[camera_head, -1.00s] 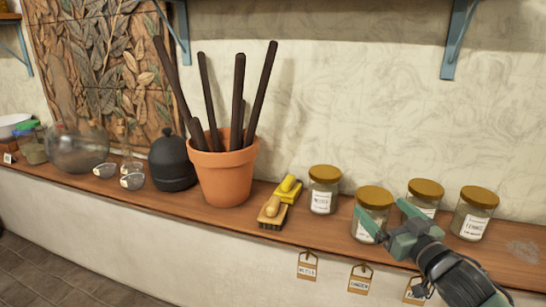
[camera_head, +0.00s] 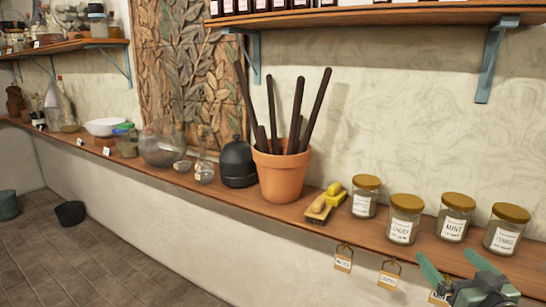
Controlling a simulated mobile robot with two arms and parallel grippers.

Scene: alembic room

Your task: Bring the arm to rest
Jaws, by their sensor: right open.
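My right gripper (camera_head: 449,260) is at the bottom right of the head view, its two green fingers spread apart with nothing between them. It is in front of and below the ledge, apart from the jars. A ginger jar (camera_head: 404,219), a mint jar (camera_head: 455,218) and a fennel jar (camera_head: 506,229) stand upright on the ledge above it. Another lidded jar (camera_head: 364,197) stands to their left. Most of my right arm is out of the picture. My left gripper is not in view.
Paper tags (camera_head: 343,263) hang from the front of the wooden ledge (camera_head: 335,227), one partly behind the gripper. An upper shelf (camera_head: 380,18) juts out above. The floor at left holds two dark buckets (camera_head: 69,213).

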